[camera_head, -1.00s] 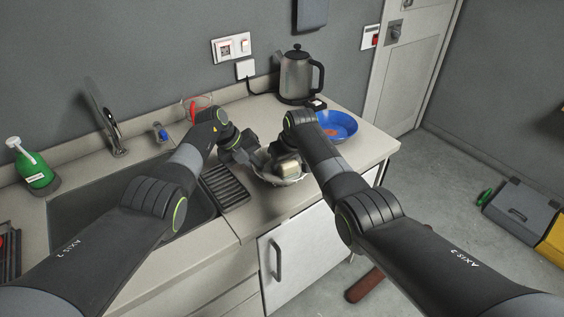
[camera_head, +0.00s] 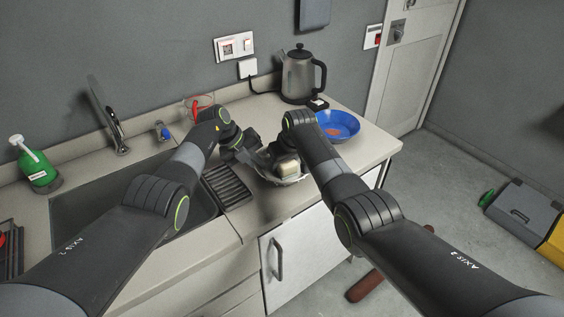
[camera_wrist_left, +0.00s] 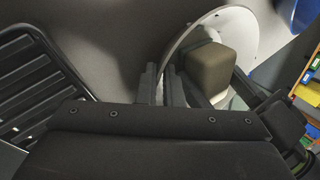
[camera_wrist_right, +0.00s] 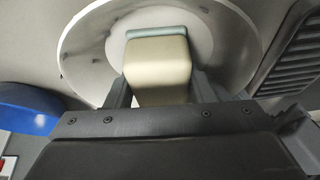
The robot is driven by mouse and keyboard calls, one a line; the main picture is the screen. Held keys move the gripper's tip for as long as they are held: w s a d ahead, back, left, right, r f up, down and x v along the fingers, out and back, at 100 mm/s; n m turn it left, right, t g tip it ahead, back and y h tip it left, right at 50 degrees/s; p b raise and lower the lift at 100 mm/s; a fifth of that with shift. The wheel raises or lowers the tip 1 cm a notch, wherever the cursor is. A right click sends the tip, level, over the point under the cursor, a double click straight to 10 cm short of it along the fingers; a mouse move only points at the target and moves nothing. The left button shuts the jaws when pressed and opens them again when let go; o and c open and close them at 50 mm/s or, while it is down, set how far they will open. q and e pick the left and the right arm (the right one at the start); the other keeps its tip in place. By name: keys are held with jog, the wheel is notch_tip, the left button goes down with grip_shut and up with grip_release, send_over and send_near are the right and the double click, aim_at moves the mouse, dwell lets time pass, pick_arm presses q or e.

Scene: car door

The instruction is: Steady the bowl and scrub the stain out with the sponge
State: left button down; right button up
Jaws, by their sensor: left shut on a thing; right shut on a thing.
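A white bowl (camera_head: 292,182) stands on the counter near its front edge, largely covered by my arms. It also shows in the right wrist view (camera_wrist_right: 84,50). My left gripper (camera_wrist_left: 162,74) is shut on the bowl's rim at its left side. My right gripper (camera_wrist_right: 161,88) is shut on a beige block-shaped sponge (camera_wrist_right: 158,65) with a grey-green layer at its far end, over the inside of the bowl. The sponge shows in the head view (camera_head: 288,165). A few small dark marks show on the bowl's inner wall; I cannot tell whether the stain lies under the sponge.
A blue bowl (camera_head: 346,124) stands right of my right wrist, and a kettle (camera_head: 298,75) behind it. A ribbed black rack (camera_head: 228,186) lies left of the white bowl, beside the sink (camera_head: 75,205). A green soap bottle (camera_head: 38,168) stands at far left.

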jog(key=shift+w+d, duration=0.2)
jog(key=shift+d, duration=0.2)
jog(key=shift+r, duration=4.55)
pick_arm(q)
jog(key=c, duration=1.5)
grip_release()
pick_arm(e)
jog(key=shift+f, duration=0.1)
pick_arm(q)
jog(key=shift+r, duration=0.1)
jog(key=v, duration=1.1)
jog(key=shift+a+r, duration=0.2)
jog(key=shift+r, duration=0.15)
